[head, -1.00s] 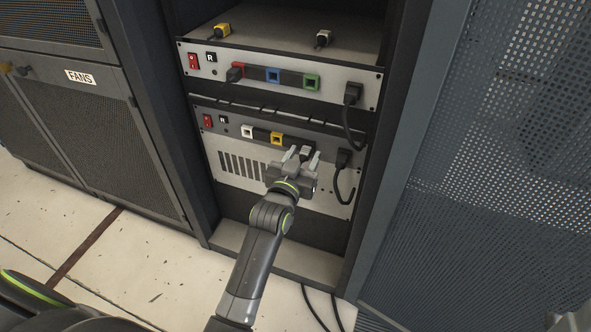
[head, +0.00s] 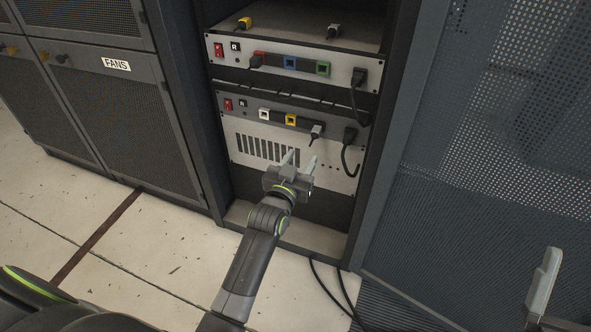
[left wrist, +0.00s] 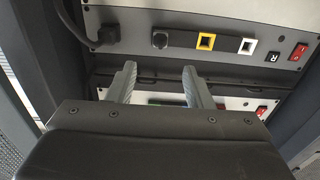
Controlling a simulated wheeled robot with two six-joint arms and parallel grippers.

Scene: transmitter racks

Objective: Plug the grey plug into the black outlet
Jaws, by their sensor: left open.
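The grey plug (head: 316,131) sits at the right end of the lower unit's outlet strip, right of the yellow outlet. It covers the outlet there, so I cannot see that outlet's colour or how deep the plug sits. The plug also shows as a dark end in the left wrist view (left wrist: 159,40). My left gripper (head: 301,160) is open and empty, below the plug and apart from it. In the left wrist view its fingers (left wrist: 158,84) are spread with nothing between them. A pale finger of my right gripper (head: 545,283) shows at the lower right.
The strip also has a white outlet (head: 264,113) and a yellow outlet (head: 291,119). A black power cord (head: 349,145) hangs close on the right. The upper unit (head: 222,69) has its own strip.

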